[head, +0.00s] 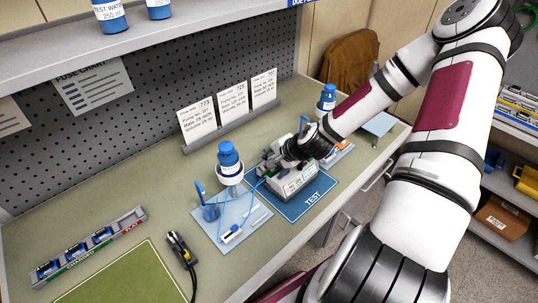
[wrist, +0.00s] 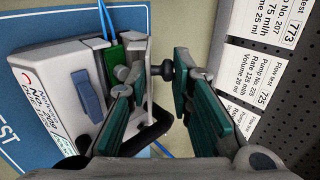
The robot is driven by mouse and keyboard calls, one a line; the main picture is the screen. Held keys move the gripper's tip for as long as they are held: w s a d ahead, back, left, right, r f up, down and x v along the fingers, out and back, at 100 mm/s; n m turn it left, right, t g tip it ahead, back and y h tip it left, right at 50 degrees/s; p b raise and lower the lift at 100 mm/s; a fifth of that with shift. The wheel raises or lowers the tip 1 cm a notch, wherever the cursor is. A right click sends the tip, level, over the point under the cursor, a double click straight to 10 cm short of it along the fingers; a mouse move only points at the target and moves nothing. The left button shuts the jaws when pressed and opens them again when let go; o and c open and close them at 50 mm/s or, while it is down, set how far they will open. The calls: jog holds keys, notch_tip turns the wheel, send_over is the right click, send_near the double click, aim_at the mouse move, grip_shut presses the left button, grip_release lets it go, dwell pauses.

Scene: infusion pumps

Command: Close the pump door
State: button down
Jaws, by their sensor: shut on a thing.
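The pump (head: 294,184) is a white and grey unit on the blue TEST mat (head: 311,205), below my wrist in the head view. In the wrist view the pump (wrist: 62,85) shows at the left, with a blue lever (wrist: 88,93), a green part (wrist: 115,62) and a black handle (wrist: 160,128). My gripper (wrist: 167,72) reaches the pump's upper edge. Its green-padded fingers are apart at their bases, and their tips close on a small dark knob (wrist: 165,70). I cannot tell how far the pump door stands open; my fingers and wrist hide part of it.
A stand with a blue-capped bottle (head: 229,163) and blue tubing is on a light tray (head: 246,222), left of the pump. Cards in a rack (head: 226,105) stand behind, before the pegboard (head: 150,100). A charger rack (head: 90,246) and a green mat (head: 128,281) lie at the front left.

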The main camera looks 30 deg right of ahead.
jog(key=shift+s+d+f+t+y, duration=0.15)
jog(key=shift+s+f+t, duration=0.25)
jog(key=shift+t, duration=0.5)
jog(key=shift+s+f+t+y, duration=0.15)
jog(key=shift+s+f+t, duration=0.2)
jog(key=shift+t, duration=0.55)
jog(key=c, duration=1.5)
grip_release()
